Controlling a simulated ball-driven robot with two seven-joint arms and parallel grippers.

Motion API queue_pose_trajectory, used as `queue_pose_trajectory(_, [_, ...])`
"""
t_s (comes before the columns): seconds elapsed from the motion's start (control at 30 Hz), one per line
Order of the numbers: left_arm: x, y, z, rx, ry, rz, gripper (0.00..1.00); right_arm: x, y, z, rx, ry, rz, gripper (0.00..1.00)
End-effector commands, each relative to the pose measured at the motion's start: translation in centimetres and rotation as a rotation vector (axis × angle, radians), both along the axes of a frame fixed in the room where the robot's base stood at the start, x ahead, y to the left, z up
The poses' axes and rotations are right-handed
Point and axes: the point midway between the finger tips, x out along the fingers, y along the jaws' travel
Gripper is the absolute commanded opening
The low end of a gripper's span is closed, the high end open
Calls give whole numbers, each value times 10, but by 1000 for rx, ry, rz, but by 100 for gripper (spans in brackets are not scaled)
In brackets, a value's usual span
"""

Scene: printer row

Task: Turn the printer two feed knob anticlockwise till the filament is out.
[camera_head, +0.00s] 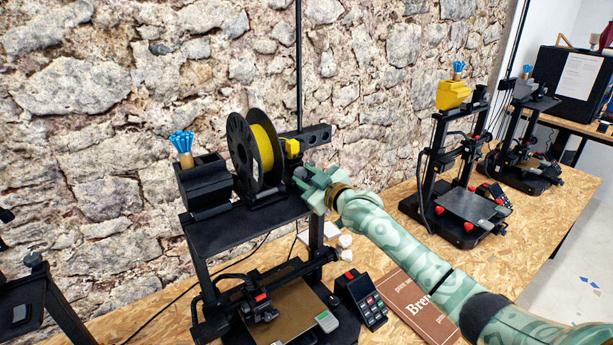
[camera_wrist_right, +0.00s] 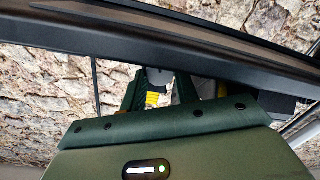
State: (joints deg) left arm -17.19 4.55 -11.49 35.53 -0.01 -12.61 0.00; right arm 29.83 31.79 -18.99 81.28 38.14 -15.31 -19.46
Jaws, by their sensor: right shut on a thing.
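The second printer from the left (camera_head: 245,236) has a black frame and carries a black spool (camera_head: 240,150) with yellow filament (camera_head: 262,147) on top. My green right gripper (camera_head: 307,183) is at the right side of the spool, by the top of this printer. In the right wrist view its two dark green fingers (camera_wrist_right: 159,92) are shut on a grey round piece, the feed knob (camera_wrist_right: 158,76). A bit of yellow (camera_wrist_right: 152,99) shows between the fingers. The knob is mostly hidden by the fingers in the head view. My left gripper is not in view.
A black box with blue-tipped tools (camera_head: 181,142) stands left of the spool. More printers (camera_head: 460,205) stand further right along the wooden bench, against a stone wall.

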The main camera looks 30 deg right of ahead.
Motion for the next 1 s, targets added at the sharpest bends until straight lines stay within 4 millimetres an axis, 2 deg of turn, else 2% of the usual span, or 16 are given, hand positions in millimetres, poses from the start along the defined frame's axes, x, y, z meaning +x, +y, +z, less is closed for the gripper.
queue_pose_trajectory(0.6, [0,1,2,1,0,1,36,0,0,0,-49,-6,0,8])
queue_pose_trajectory(0.63, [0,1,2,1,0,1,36,0,0,0,-48,-6,0,39])
queue_pose_trajectory(0.7, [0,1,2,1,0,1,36,0,0,0,-48,-6,0,52])
queue_pose_trajectory(1.0, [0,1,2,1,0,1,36,-2,0,0,-47,-6,0,52])
